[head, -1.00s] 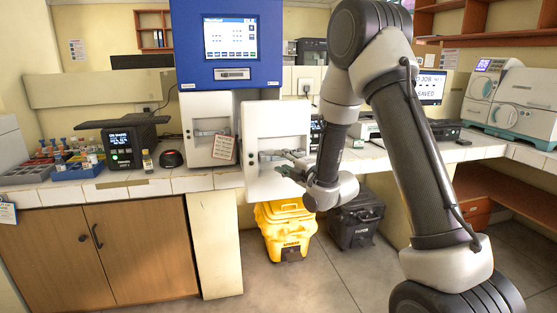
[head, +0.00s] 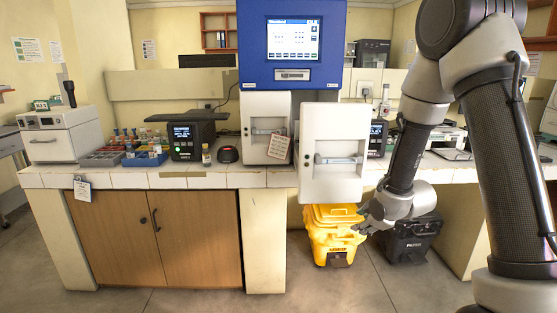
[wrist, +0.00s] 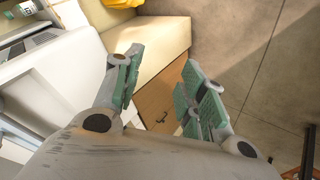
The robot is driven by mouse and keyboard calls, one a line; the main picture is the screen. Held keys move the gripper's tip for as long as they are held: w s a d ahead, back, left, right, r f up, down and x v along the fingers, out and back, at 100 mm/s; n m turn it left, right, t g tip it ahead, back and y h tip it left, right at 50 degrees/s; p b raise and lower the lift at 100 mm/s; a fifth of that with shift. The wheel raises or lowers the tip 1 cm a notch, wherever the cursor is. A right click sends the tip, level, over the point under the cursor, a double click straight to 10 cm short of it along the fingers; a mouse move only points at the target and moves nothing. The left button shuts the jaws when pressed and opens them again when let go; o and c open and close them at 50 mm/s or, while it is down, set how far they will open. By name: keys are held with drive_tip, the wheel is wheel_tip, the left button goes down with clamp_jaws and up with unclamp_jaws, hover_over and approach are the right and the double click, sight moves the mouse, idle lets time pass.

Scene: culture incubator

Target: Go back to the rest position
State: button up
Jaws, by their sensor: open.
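My gripper (head: 363,226) hangs in front of the bench at the right, below and to the right of the open white incubator door. In the wrist view my gripper (wrist: 158,88) shows its two green-padded fingers spread apart with nothing between them. The incubator (head: 291,52) has a blue upper part with a lit screen and a white lower part. Its white door (head: 333,130) with a handle stands swung out to the right. My gripper is apart from the door handle.
A yellow bin (head: 334,236) and a black case (head: 408,240) stand on the floor under the bench, close to my gripper. A blue tube rack (head: 146,161), a black device (head: 190,138) and a white machine (head: 60,136) sit on the bench. The front floor is clear.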

drive_tip(key=s+d+r+m+g+h, duration=0.1)
drive_tip(key=s+d+r+m+g, duration=0.3)
drive_tip(key=s, duration=0.5)
drive_tip(key=s+d+r+m+g+h, duration=0.25)
drive_tip(key=s+r+m, duration=0.2)
drive_tip(key=s, duration=0.45)
drive_tip(key=s+r+m+t+y, duration=0.1)
drive_tip(key=s+r+m, duration=0.3)
drive_tip(key=s+r, duration=0.9)
drive_tip(key=shift+s+d+r+m+t, duration=0.15)
drive_tip(key=shift+d+r+m+t, duration=0.2)
drive_tip(key=shift+r+t, duration=0.4)
drive_tip(key=shift+a+r, duration=0.1)
drive_tip(key=shift+a, duration=0.1)
drive_tip(key=shift+c, duration=0.6)
